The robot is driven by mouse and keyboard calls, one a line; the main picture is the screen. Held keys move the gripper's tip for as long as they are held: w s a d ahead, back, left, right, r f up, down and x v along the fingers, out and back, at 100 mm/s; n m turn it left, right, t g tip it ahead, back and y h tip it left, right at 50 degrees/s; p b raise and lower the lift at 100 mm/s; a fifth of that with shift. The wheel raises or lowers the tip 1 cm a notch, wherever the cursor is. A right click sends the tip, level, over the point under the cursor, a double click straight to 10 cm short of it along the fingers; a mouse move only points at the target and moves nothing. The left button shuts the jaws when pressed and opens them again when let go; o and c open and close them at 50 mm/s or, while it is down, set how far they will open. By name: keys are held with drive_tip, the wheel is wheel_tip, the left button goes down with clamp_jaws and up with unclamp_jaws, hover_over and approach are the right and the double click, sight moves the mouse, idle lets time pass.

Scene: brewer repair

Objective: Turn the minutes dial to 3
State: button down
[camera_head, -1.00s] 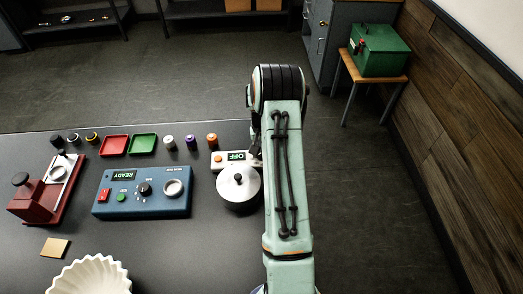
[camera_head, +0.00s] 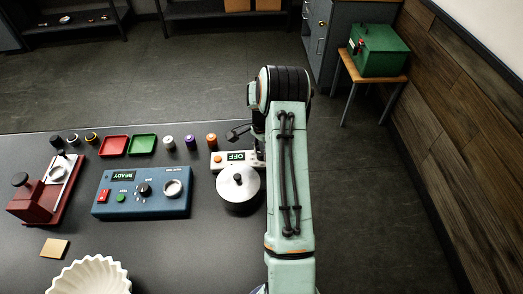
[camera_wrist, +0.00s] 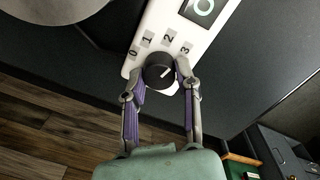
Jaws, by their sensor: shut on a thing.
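The black round minutes dial (camera_wrist: 158,72) sits on the end of a white timer box (camera_wrist: 140,62) in the wrist view. The numbers 0, 1, 2 and 3 are printed around it. A pale line on the dial's top points to the upper right, roughly toward the 3. My gripper (camera_wrist: 160,77) has one finger on each side of the dial and is shut on it. In the head view, the timer box (camera_head: 217,167) has an orange button and a display reading OFF; the dial is not clearly visible there.
A round pot with a knobbed lid (camera_head: 238,184) stands just in front of the timer box. A blue control box (camera_head: 120,208) reading READY is to the left. Small spools (camera_head: 191,142) and red and green trays (camera_head: 142,144) lie behind it. A fluted white bowl (camera_head: 90,276) is at the front.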

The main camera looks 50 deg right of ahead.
drive_tip(key=shift+m, duration=0.8)
drive_tip(key=c, duration=0.8)
unclamp_jaws()
drive_tip(key=shift+r, duration=0.1)
drive_tip(key=r, duration=1.1)
drive_tip(key=shift+w+r, duration=0.25)
drive_tip(key=shift+r, duration=0.15)
